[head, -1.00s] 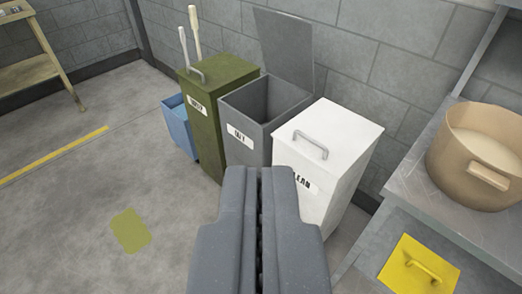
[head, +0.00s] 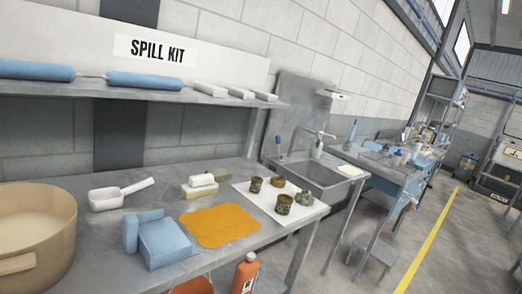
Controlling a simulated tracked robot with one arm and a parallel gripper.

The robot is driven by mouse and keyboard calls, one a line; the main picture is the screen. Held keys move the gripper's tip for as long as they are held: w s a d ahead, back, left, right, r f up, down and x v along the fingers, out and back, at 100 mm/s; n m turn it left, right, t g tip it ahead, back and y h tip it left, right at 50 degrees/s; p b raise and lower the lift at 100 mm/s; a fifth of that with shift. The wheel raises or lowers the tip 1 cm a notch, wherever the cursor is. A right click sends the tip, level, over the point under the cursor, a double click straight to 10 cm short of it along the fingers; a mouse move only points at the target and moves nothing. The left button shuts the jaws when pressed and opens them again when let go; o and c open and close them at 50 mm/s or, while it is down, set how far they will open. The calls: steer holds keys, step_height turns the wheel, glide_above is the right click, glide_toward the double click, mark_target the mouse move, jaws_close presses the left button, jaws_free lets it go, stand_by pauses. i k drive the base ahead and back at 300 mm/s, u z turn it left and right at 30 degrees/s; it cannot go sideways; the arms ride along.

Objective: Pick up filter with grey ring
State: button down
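Several small, dark, greenish-brown cylindrical things, possibly filters, stand on a white sheet (head: 258,205) at the right end of the metal bench. One is at the back left (head: 255,184), one at the front (head: 284,204), one at the back (head: 277,181) and one at the right (head: 304,197). They are too small for me to tell whether any has a grey ring. My gripper is not in view.
The bench (head: 110,265) also holds a tan pot (head: 40,215), a white scoop (head: 105,199), folded blue cloths (head: 164,242), an orange patch (head: 220,227) and pale blocks (head: 199,186). A shelf (head: 150,92) overhangs the back. A sink (head: 315,178) stands right; open floor lies beyond.

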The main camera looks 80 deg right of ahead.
mark_target(386, 148)
steer(key=z, duration=0.65)
steer(key=i, duration=0.1)
steer(key=z, duration=2.6)
steer(key=k, duration=0.9)
steer(key=z, duration=0.2)
steer(key=i, duration=0.9)
steer(key=u, duration=0.1)
